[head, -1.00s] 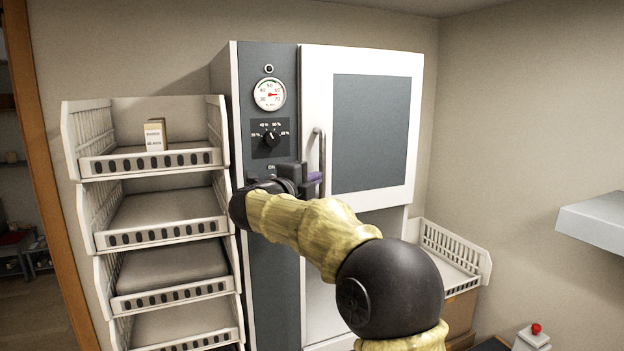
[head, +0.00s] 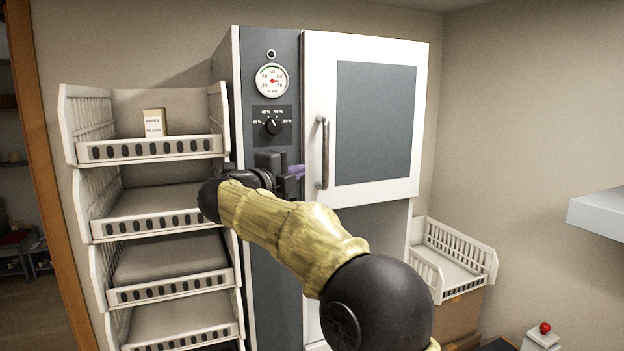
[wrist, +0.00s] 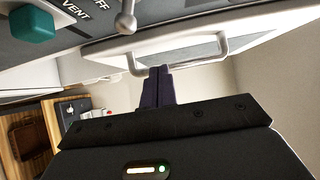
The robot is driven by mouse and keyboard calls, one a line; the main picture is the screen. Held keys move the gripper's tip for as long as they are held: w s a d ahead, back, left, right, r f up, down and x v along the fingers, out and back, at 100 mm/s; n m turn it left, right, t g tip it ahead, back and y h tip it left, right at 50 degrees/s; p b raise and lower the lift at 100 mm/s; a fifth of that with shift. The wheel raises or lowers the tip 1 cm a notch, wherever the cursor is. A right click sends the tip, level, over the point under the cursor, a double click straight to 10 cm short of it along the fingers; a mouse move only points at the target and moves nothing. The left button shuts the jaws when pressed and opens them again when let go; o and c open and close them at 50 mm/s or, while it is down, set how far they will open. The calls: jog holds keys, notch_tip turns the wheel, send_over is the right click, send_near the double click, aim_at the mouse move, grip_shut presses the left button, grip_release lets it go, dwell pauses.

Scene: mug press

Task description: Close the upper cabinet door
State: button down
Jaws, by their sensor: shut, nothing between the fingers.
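The upper cabinet door (head: 375,125) is white with a grey panel and a vertical bar handle (head: 322,153) near its left edge. Its left edge lies close along the grey control panel; I cannot tell whether it is fully flush. My gripper (head: 298,171) is shut and empty, just left of the handle in the head view, in front of the control panel. In the wrist view its dark purple fingers (wrist: 158,72) point toward the door's white frame and handle (wrist: 190,58). Any contact there is unclear.
The control panel has a dial gauge (head: 271,80) and a knob (head: 273,126). Stacked white baskets (head: 150,149) stand close on the left, the top one holding a small box (head: 154,123). Another basket (head: 455,256) is at right. A grey shelf (head: 600,215) juts from the right wall.

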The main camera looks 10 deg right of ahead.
jog(key=a, duration=0.3)
jog(key=w+a, duration=0.1)
jog(key=shift+a+r+b, duration=0.2)
jog(key=shift+a+b, duration=0.1)
jog(key=shift+a, duration=0.1)
